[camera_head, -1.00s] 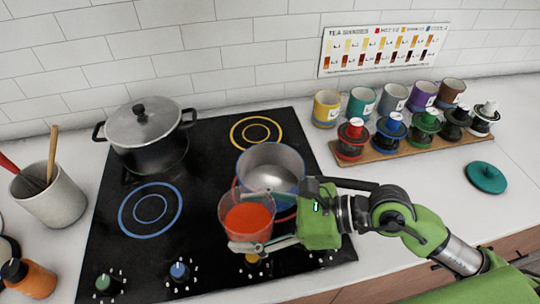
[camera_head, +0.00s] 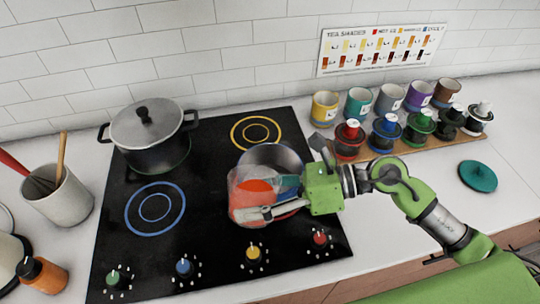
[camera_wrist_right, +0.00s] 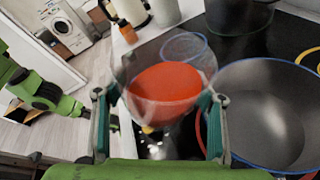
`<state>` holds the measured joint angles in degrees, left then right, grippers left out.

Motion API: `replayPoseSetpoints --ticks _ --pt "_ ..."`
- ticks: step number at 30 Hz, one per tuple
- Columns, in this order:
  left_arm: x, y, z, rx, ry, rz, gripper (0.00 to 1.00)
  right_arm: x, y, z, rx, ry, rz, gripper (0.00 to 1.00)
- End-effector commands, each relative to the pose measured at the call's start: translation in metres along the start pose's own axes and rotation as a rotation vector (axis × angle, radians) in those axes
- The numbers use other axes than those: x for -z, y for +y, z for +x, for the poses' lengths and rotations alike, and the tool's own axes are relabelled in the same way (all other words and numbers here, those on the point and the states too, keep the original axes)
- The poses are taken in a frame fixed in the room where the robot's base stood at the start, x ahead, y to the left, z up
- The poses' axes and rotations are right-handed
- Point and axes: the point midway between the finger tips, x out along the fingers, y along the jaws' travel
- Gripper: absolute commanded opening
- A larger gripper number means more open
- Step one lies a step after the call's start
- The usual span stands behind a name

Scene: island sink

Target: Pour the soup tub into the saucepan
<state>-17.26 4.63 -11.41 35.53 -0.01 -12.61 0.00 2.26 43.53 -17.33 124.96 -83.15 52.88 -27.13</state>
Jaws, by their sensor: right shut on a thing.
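The soup tub (camera_head: 247,202) is a clear container with red-orange soup inside. My right gripper (camera_head: 275,200) is shut on it and holds it at the near left side of the saucepan (camera_head: 278,157). In the head view the tub overlaps the saucepan and hides much of it. In the right wrist view the tub (camera_wrist_right: 166,85) sits between the two fingers, with the soup surface slanting inside it. The saucepan (camera_wrist_right: 265,110) is beside it on the right, grey inside with a blue rim, and the part that shows is empty.
The saucepan stands on a black cooktop (camera_head: 215,165). A lidded pot (camera_head: 150,130) stands at the back left. A utensil crock (camera_head: 60,197) and an orange bottle (camera_head: 42,275) are at left. Mugs and lidded cups stand on a wooden board (camera_head: 448,142) at right, near a teal lid (camera_head: 478,176).

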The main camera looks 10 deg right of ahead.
Motion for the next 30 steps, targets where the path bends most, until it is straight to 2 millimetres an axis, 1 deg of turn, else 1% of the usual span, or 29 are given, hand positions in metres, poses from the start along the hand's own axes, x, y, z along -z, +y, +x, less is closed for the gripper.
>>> replayPoseSetpoints --ticks 1,11,12,14,23,30 --pt "0.001 0.000 -0.005 0.000 0.001 0.000 0.40 -0.005 -0.002 -0.002 -0.008 -0.005 0.028 0.42" --pt "0.003 0.000 -0.021 -0.001 0.002 0.000 0.40 -0.022 -0.011 -0.011 -0.083 -0.031 0.205 0.42" --pt "0.004 0.000 -0.030 -0.001 0.002 0.000 0.40 -0.029 -0.009 -0.013 -0.102 -0.039 0.251 0.42" --pt "0.005 0.000 -0.028 -0.001 0.003 0.000 0.40 -0.027 -0.009 -0.012 -0.112 -0.040 0.269 0.42" --pt "0.005 0.000 -0.034 -0.001 0.003 0.000 0.40 -0.030 -0.010 -0.014 -0.138 -0.048 0.333 0.42" --pt "0.005 0.001 -0.034 -0.001 0.003 0.001 0.40 -0.029 -0.011 -0.013 -0.150 -0.053 0.363 0.42"
